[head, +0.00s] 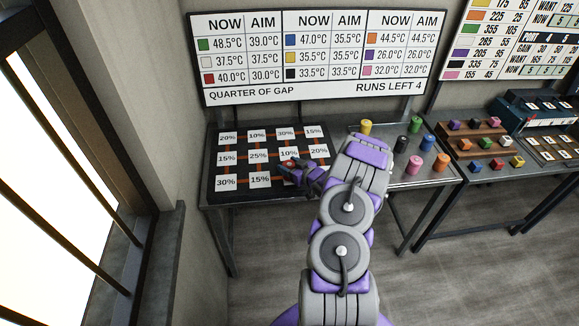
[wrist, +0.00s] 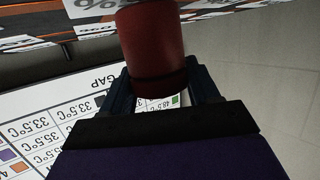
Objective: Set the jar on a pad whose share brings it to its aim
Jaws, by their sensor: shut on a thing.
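My gripper (head: 291,165) is shut on the red jar (wrist: 150,45), which shows upright between its fingers in the wrist view. In the head view only a small red spot of the jar (head: 289,163) shows, over the pad board (head: 273,148). I cannot tell whether the jar touches a pad. The pads carry shares: back row 20%, 10%, 30%, 15%; middle row 15%, 25% (head: 258,156), 10%, 20%; front row 30%, 15%, the rest hidden by my arm. The wall chart (head: 318,60) gives red 40.0°C now, aim 30.0°C, and reads "QUARTER OF GAP", "RUNS LEFT 4".
Right of my arm stand the yellow (head: 365,127), black (head: 401,144), green (head: 415,123), blue (head: 428,130), pink (head: 414,165) and orange (head: 440,162) jars. A second table (head: 480,180) with small coloured blocks stands further right. A barred window (head: 60,170) is at the left.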

